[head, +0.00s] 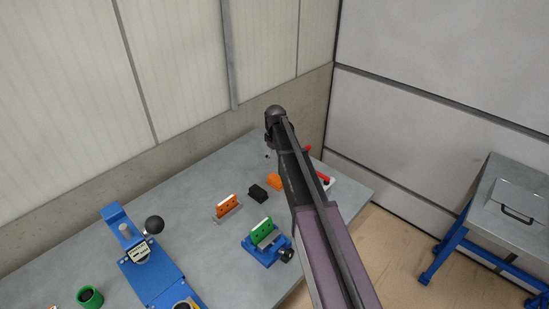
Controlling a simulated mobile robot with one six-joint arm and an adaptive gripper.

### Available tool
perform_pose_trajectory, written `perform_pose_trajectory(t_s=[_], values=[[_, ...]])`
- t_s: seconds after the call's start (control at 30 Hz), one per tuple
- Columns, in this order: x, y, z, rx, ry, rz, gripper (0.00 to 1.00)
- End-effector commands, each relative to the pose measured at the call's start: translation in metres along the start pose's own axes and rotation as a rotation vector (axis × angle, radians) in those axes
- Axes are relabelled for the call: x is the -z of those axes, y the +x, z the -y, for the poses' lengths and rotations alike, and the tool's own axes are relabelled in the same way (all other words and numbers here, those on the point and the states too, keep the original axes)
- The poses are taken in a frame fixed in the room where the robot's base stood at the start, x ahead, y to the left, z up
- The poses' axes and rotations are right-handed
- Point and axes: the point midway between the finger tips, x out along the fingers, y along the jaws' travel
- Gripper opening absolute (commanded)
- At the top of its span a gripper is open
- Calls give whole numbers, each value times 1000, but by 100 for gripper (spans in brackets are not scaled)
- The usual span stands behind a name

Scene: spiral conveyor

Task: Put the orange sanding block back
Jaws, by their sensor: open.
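A small orange block (275,181) lies on the grey table (190,200), just left of my arm and beside a black block (258,193). A second orange piece (227,206), with a pale top edge, stands upright in a small grey holder to the left. I cannot tell for sure which orange piece is the sanding block. My arm reaches over the right part of the table. My gripper does not show clearly; it is probably hidden behind the arm.
A green piece (262,232) with a pale top stands in a blue vise (265,250). A larger blue fixture (160,280) with a black knob and a green cup (90,297) are at front left. A red item (324,179) is partly behind my arm. Walls close off the back.

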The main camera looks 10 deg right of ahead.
Motion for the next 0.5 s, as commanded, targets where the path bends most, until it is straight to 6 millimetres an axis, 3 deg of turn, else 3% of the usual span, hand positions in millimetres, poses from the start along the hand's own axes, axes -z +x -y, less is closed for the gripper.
perform_pose_trajectory(t_s=[0.2, 0.5], values=[[0, -16, 0, 0, 0, 0, 91], [0, -19, 0, 0, 1, 0, 91]])
